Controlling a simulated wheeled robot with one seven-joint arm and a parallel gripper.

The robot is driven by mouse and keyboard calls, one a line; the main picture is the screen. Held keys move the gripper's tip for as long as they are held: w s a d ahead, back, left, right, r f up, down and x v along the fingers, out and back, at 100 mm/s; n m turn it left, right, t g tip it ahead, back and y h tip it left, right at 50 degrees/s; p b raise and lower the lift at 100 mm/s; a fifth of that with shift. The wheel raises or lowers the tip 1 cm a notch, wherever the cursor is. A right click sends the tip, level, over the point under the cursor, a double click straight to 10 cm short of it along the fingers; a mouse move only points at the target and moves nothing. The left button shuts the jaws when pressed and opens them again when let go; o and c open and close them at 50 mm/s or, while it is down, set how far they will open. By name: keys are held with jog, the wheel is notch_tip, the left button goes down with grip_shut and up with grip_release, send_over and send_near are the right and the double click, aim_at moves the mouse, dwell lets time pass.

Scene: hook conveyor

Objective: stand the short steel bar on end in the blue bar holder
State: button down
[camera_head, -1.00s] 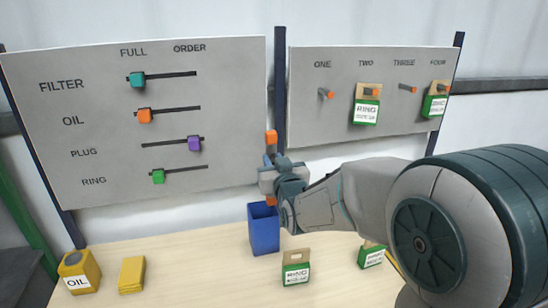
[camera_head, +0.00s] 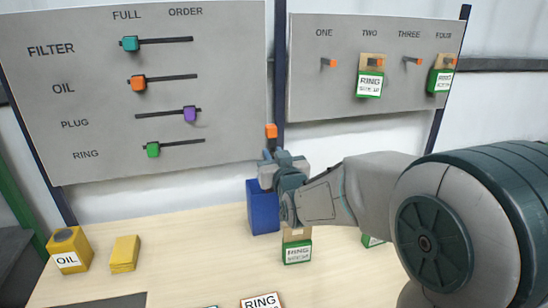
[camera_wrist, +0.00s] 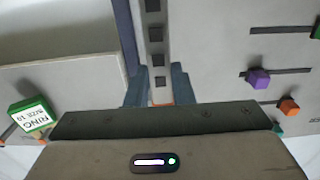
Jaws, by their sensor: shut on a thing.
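My gripper (camera_head: 270,162) is shut on a steel bar, which stands about upright in it. The bar's orange upper end (camera_head: 271,131) shows just above the fingers in the head view. In the wrist view, the grey bar (camera_wrist: 154,42) with dark square marks runs between the two fingers to the top edge. The blue bar holder (camera_head: 263,212) stands on the table, directly below my gripper. The bar's lower end is out of sight at the holder's rim, so how deep it sits is hidden. My gripper also covers part of the holder's right side.
Yellow oil box (camera_head: 69,250) and yellow block (camera_head: 125,254) stand at the left. A ring box (camera_head: 297,250) stands right of the holder. Behind are the slider board (camera_head: 225,80), the peg board (camera_head: 310,110) and a dark post (camera_head: 280,70).

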jog(key=shift+f+b, duration=1.8)
jog(key=shift+b, duration=0.15)
jog(key=c, duration=1.2)
grip_release()
jog(key=shift+o, duration=0.2)
jog(key=b+v, duration=0.1)
jog(key=v, duration=1.2)
jog(key=shift+s+b, duration=0.35)
jog(key=shift+s, duration=0.05)
jog(key=shift+d, duration=0.15)
